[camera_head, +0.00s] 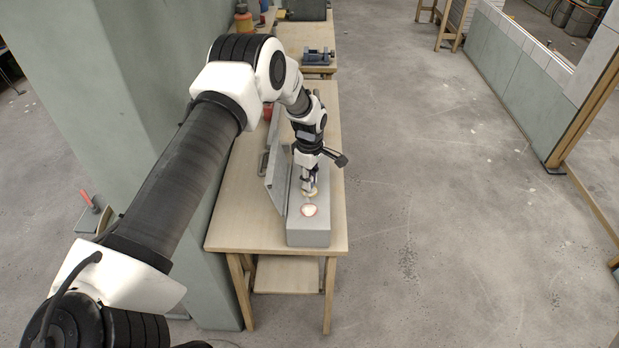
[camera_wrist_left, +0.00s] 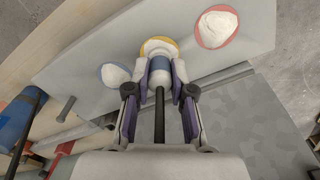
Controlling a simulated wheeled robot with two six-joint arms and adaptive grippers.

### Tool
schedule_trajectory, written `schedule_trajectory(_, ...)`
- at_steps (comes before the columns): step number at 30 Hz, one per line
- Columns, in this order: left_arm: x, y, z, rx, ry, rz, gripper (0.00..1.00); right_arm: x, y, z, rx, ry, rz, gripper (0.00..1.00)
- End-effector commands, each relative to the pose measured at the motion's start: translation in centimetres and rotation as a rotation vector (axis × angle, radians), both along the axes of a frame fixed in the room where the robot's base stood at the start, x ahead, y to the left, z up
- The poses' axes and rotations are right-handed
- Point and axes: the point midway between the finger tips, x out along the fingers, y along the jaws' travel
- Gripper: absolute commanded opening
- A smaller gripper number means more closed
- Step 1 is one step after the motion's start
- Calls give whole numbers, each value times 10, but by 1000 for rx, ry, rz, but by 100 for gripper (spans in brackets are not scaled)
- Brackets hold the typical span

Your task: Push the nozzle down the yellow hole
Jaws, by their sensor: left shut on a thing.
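My left gripper (camera_head: 309,187) reaches down over a grey box on the table. In the left wrist view my left gripper (camera_wrist_left: 161,75) is shut on the nozzle (camera_wrist_left: 160,72), a blue and pale piece with a dark stem running back between the fingers. The nozzle's front end is at the yellow-rimmed hole (camera_wrist_left: 148,46), which it partly covers. I cannot tell how deep the nozzle sits. A red-rimmed hole (camera_wrist_left: 217,28) with white stuff in it lies to the right, and a blue-rimmed hole (camera_wrist_left: 115,74) to the left. My right gripper is not in view.
The grey box (camera_head: 309,238) stands on a wooden table (camera_head: 230,225), its raised lid (camera_head: 276,170) on the left. A blue vise (camera_head: 319,55) sits on a bench behind. A green-grey pillar (camera_head: 140,100) stands left. The floor to the right is clear.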

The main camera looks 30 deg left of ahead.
Motion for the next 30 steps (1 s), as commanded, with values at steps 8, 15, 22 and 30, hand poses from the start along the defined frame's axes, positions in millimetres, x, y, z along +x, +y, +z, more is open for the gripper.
schedule_trajectory(8,0,0,-4,0,0,0,0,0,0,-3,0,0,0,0)
schedule_trajectory(15,0,0,-4,0,0,0,52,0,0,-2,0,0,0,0)
schedule_trajectory(22,0,0,-4,0,0,0,52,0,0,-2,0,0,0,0)
schedule_trajectory(30,2,0,22,-1,-4,0,52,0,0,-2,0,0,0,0)
